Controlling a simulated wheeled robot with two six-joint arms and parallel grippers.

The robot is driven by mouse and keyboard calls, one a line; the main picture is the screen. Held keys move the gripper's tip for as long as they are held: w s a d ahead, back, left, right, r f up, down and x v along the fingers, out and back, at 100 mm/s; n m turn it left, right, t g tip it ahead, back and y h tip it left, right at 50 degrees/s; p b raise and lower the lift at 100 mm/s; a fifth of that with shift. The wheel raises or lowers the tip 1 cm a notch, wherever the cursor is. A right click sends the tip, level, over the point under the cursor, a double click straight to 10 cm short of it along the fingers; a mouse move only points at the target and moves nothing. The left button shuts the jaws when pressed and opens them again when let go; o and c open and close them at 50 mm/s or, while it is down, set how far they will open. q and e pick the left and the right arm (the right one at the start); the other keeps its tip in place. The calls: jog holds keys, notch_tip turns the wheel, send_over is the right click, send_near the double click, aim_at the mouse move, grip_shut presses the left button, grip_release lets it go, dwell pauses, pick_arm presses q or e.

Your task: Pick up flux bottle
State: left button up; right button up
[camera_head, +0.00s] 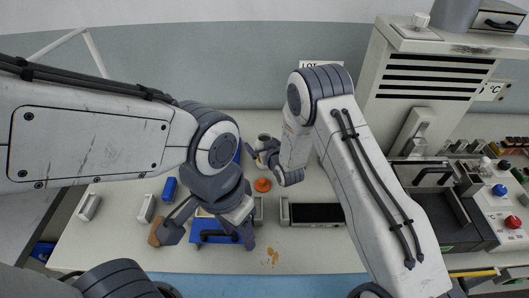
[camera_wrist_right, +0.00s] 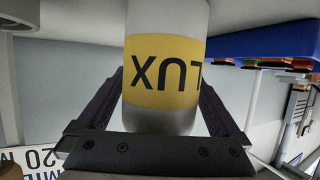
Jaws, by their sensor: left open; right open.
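The flux bottle is a pale cylinder with a yellow label reading "LUX", upside down in the right wrist view (camera_wrist_right: 165,75). It stands between the two dark fingers of my right gripper (camera_wrist_right: 160,108), which is open around it. I cannot tell whether the fingers touch it. In the head view, my right gripper (camera_head: 266,156) is at the back middle of the table, and a small pale top of the bottle (camera_head: 264,138) shows beside it. My left gripper (camera_head: 204,233) is open above a blue item (camera_head: 212,238) near the front of the table.
An orange round item (camera_head: 262,185) lies between the arms. A black-topped tray (camera_head: 316,213) is to its right. A blue block (camera_head: 169,189) and white blocks (camera_head: 146,209) lie at left. A control panel (camera_head: 500,205) and vented cabinet (camera_head: 425,85) stand at right.

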jog(key=c, duration=1.5)
grip_shut()
jog(key=shift+r, duration=0.2)
